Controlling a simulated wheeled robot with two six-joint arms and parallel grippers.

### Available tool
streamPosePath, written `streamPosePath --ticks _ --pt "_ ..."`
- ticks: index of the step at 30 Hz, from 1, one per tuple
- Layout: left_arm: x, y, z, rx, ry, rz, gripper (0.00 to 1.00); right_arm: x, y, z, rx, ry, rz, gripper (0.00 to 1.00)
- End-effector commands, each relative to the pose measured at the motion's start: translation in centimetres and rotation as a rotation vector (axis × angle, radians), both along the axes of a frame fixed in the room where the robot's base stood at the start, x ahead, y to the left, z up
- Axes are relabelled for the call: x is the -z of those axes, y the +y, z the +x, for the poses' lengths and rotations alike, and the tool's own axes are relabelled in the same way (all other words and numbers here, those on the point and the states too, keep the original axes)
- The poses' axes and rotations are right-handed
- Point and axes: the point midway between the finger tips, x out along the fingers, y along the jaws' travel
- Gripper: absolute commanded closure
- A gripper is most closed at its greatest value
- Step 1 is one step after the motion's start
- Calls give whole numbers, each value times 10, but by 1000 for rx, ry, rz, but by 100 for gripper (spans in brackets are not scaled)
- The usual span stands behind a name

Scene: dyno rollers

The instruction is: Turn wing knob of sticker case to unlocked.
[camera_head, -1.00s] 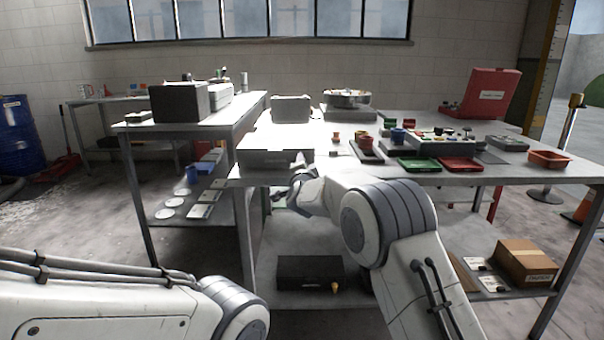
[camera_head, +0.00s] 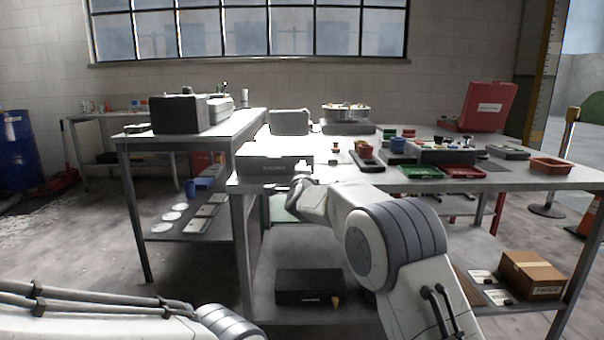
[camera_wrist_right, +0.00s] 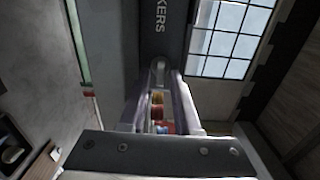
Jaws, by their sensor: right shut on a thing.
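The sticker case (camera_head: 262,169) is a grey box at the front left edge of the main table. Its front label is too small to read in the head view; in the right wrist view the dark case face (camera_wrist_right: 153,32) shows the letters "KERS". My right gripper (camera_wrist_right: 159,78) is shut on the pale wing knob (camera_wrist_right: 159,66) at that face. The fingers cover much of the knob, and its exact angle is hard to tell. In the head view my right forearm and wrist hide the fingertips. Only part of my left arm shows, without its gripper.
A dark case with a yellow knob (camera_head: 310,286) and a cardboard box (camera_head: 531,273) are on the lower shelf. Green (camera_head: 420,172) and red (camera_head: 464,172) trays and an orange bin (camera_head: 551,164) stand to the right on the table. A side table (camera_head: 170,140) is at left.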

Motion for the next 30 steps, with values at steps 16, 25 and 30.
streamPosePath --ticks 16,25,30 --pt "-1 0 0 0 0 0 50 1 0 0 1 3 -2 59" --pt "-32 0 0 0 0 0 50 -7 0 0 0 6 -219 59" --pt "-61 0 0 0 0 0 50 -10 1 0 -1 7 -461 59"
